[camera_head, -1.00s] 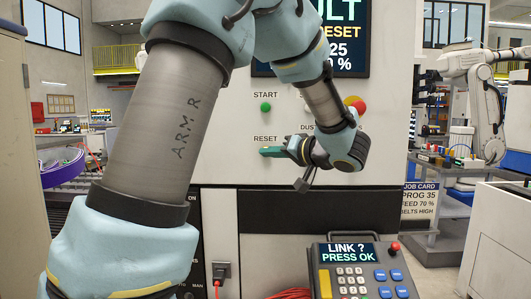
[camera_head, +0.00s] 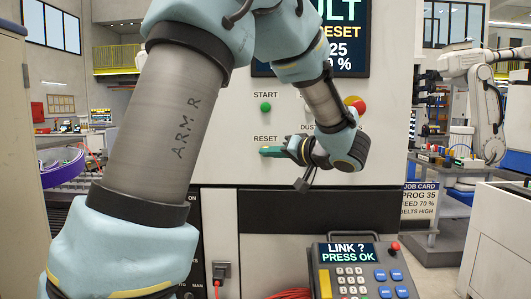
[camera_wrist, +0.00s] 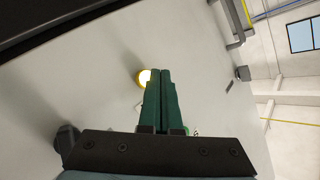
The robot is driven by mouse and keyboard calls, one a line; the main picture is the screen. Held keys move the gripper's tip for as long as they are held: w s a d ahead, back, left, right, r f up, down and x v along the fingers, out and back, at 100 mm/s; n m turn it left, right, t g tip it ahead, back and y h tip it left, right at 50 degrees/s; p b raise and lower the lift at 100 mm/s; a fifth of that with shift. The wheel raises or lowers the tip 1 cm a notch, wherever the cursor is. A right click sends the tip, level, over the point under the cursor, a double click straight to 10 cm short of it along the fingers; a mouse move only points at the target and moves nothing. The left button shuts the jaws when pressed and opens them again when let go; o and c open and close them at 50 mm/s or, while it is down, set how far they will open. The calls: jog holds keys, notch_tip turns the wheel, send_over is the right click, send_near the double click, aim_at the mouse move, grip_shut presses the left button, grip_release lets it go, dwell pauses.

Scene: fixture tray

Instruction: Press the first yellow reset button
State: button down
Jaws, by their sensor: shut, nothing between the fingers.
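In the head view my gripper (camera_head: 263,151) reaches left along the panel, fingertips just below the RESET label (camera_head: 266,138). There the fingers hide the button.
Above the label is a green START button (camera_head: 266,107). A red emergency knob (camera_head: 355,104) is to the right, behind my wrist. The screen (camera_head: 345,35) shows RESET text. A keypad pendant (camera_head: 362,272) reading LINK? PRESS OK stands below.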

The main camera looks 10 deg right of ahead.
jog(key=shift+w+r+p, duration=0.1)
jog(key=shift+w+p, duration=0.05)
jog(key=shift+p, duration=0.15)
jog(key=shift+w+p, duration=0.3)
jog(key=shift+p, duration=0.05)
jog(key=shift+w+d+p, duration=0.15)
jog(key=shift+w+p, duration=0.2)
jog(key=shift+w, duration=0.1)
dwell(0.8)
jog(key=shift+s, duration=0.15)
jog(key=shift+s+a+p, duration=0.2)
jog(key=shift+s+p, duration=0.15)
jog(key=shift+s, duration=0.4)
jog(key=s, duration=0.3)
jog(key=s+a+p, duration=0.1)
jog(key=s, duration=0.1)
dwell(0.4)
